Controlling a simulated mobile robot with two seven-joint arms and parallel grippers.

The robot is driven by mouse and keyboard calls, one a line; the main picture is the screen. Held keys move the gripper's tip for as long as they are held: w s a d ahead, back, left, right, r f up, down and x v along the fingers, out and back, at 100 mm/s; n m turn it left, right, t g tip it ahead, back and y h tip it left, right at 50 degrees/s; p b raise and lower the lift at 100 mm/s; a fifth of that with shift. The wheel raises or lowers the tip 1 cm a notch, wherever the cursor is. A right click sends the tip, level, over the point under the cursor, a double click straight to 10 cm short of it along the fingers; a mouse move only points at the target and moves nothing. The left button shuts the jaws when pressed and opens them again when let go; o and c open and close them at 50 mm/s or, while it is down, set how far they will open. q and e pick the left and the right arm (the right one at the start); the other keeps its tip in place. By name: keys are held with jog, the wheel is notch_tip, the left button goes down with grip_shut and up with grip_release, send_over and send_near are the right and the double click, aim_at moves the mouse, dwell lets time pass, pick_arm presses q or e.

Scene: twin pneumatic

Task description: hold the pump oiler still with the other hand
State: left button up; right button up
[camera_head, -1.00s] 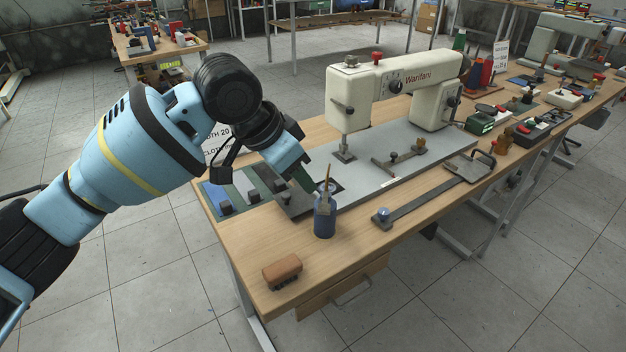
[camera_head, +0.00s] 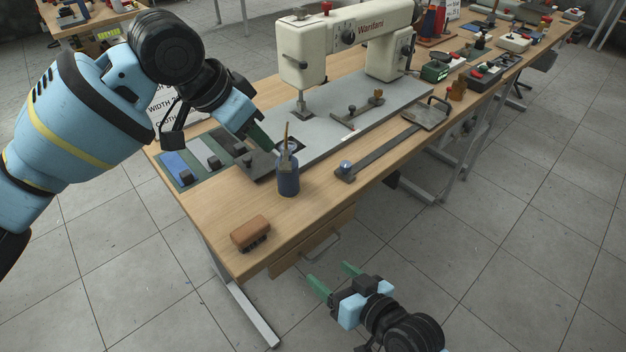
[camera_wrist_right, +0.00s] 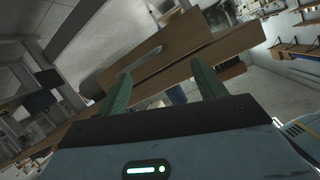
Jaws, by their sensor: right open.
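The pump oiler (camera_head: 288,178), a dark blue cylinder with a thin spout on top, stands upright near the front edge of the wooden bench. My left gripper (camera_head: 264,140) is just behind and left of its top, with green fingers pointing down toward it. Whether the left fingers touch the oiler or are parted is not clear. My right gripper (camera_head: 334,278) is open and empty, below the bench top and in front of the drawer, well apart from the oiler. In the right wrist view its two fingers (camera_wrist_right: 163,72) are spread, with a small blue patch between them, perhaps the oiler.
A brown brush-like block (camera_head: 250,231) lies at the bench's near left corner. A sewing machine (camera_head: 335,50) stands behind on a grey plate (camera_head: 372,92). A metal bar with a knob (camera_head: 345,167) lies right of the oiler. The drawer (camera_head: 318,240) juts below the bench edge.

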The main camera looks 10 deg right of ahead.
jog(key=w+a+r+n, duration=0.1)
jog(key=w+r, duration=0.1)
jog(key=w+a+r+y, duration=0.1)
jog(key=w+r, duration=0.2)
jog(key=w+a+r+n+y, duration=0.1)
jog(key=w+r, duration=0.2)
jog(key=shift+a+r+n, duration=0.1)
jog(key=shift+a+n, duration=0.15)
jog(key=shift+n, duration=0.05)
jog(key=n+g, duration=0.2)
jog(key=n, duration=0.1)
send_near(295, 176)
jog(key=a, duration=0.1)
jog(key=w+a+f, duration=0.2)
jog(key=shift+a, duration=0.15)
jog(key=shift+w+r+h, duration=0.25)
jog(key=shift+w+h, duration=0.15)
jog(key=shift+w, duration=0.05)
jog(key=shift+x, duration=3.8)
jog(key=shift+w, duration=0.1)
jog(key=c, duration=1.2)
jog(key=shift+c, duration=0.2)
